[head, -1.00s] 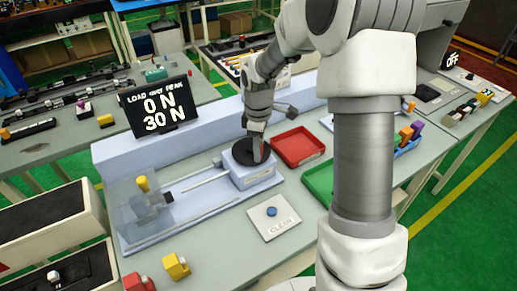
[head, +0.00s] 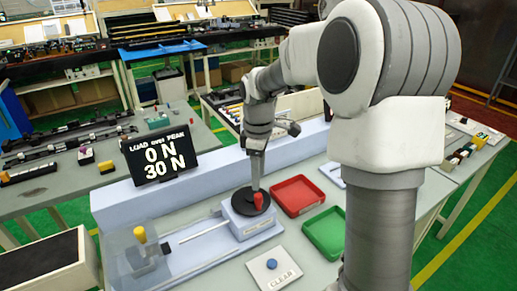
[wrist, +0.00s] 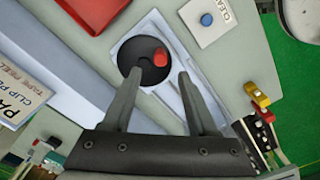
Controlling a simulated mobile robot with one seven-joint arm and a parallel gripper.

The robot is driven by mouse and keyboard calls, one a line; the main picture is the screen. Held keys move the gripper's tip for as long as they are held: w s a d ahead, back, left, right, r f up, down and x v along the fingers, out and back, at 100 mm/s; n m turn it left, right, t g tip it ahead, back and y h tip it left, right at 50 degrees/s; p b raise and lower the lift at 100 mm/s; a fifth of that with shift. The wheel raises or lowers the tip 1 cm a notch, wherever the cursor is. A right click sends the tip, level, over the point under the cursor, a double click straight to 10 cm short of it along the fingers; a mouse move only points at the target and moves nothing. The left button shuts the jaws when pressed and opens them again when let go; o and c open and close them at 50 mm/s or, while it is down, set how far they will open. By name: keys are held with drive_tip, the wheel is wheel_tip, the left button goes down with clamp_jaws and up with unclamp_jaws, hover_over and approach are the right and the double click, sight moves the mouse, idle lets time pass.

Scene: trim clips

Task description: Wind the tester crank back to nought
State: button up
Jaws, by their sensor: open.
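The tester crank is a black disc (head: 243,202) with a red knob (head: 258,200) on the tester's blue-grey block (head: 250,224). In the wrist view the red knob (wrist: 160,57) sits at the right side of the disc (wrist: 135,66). My gripper (wrist: 158,82) is open, its two fingers spread on either side below the knob in that view. It appears above or beside the crank, with no clear contact. The display (head: 160,156) reads load 0 N and peak 30 N. A rod (head: 202,232) runs from the block to a clear guard with a yellow-topped clamp (head: 140,235).
A red tray (head: 298,196) and a green tray (head: 326,232) lie right of the tester. A CLEAR plate with a blue button (head: 272,264) lies in front. Yellow and red clips (wrist: 257,95) show at the right of the wrist view.

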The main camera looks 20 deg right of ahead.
wheel_tip(320, 180, up, 8)
idle(0.5)
drive_tip(key=s+r+m+t, duration=0.1)
drive_tip(key=s+m+t, duration=0.1)
drive_tip(key=s+m, duration=0.4)
drive_tip(key=s+a+r+m+t, duration=0.1)
drive_tip(key=s+m+t, duration=0.2)
drive_tip(key=s, duration=1.4)
drive_tip(key=m, duration=0.3)
drive_tip(key=shift+s+a+r+t, duration=0.15)
drive_tip(key=shift+s+r+t, duration=0.15)
drive_tip(key=shift+r, duration=0.05)
drive_tip(key=shift+o, duration=0.2)
drive_tip(key=shift+w, duration=0.1)
